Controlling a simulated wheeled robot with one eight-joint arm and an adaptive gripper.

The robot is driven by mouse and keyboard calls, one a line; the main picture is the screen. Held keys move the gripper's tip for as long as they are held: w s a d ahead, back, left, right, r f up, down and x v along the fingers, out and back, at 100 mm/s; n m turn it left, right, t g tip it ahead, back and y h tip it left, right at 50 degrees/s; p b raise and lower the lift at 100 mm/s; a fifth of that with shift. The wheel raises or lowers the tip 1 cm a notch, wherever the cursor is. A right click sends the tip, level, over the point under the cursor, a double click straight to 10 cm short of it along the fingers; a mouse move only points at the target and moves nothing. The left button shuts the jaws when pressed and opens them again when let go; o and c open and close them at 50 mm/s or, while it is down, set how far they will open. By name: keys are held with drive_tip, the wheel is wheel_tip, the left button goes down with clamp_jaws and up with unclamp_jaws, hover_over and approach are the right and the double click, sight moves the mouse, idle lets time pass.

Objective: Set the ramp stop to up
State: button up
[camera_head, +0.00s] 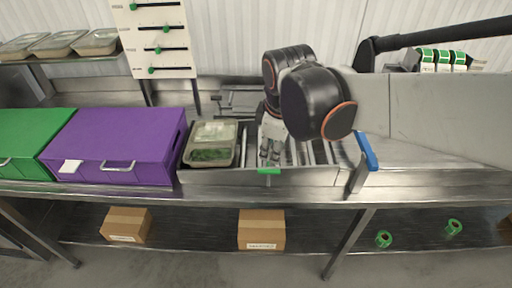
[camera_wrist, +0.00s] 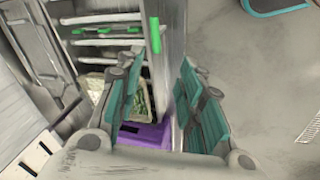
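A roller ramp (camera_head: 316,154) is set into the steel counter. A green tab (camera_head: 269,171) sits on its front rail, and it also shows on the rail in the wrist view (camera_wrist: 155,36). A blue lever-like piece (camera_head: 367,151) stands at the ramp's right end. I cannot tell for sure which of these is the ramp stop. My gripper (camera_head: 270,155) points down over the rollers, just behind the green tab. In the wrist view my gripper (camera_wrist: 162,70) has its teal-padded fingers apart with nothing held between them. Contact with the tab cannot be seen.
A filled food tray (camera_head: 210,144) lies on the ramp's left end, beside a purple box (camera_head: 120,145) and a green box (camera_head: 35,140). A slider panel (camera_head: 155,40) stands behind. Cartons (camera_head: 261,229) sit on the lower shelf.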

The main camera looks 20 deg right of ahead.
sight(265, 170)
drive_tip(key=w+f+n+b, duration=0.1)
drive_tip(key=w+f, duration=0.1)
drive_tip(key=f, duration=0.2)
drive_tip(key=w+f+n+g+b, duration=0.1)
drive_tip(key=f, duration=0.4)
drive_tip(key=w+f+n+b, duration=0.1)
drive_tip(key=w+f, duration=0.1)
drive_tip(key=f, duration=0.3)
drive_tip(key=shift+w+f, duration=0.15)
drive_tip(key=shift+w, duration=0.2)
clamp_jaws()
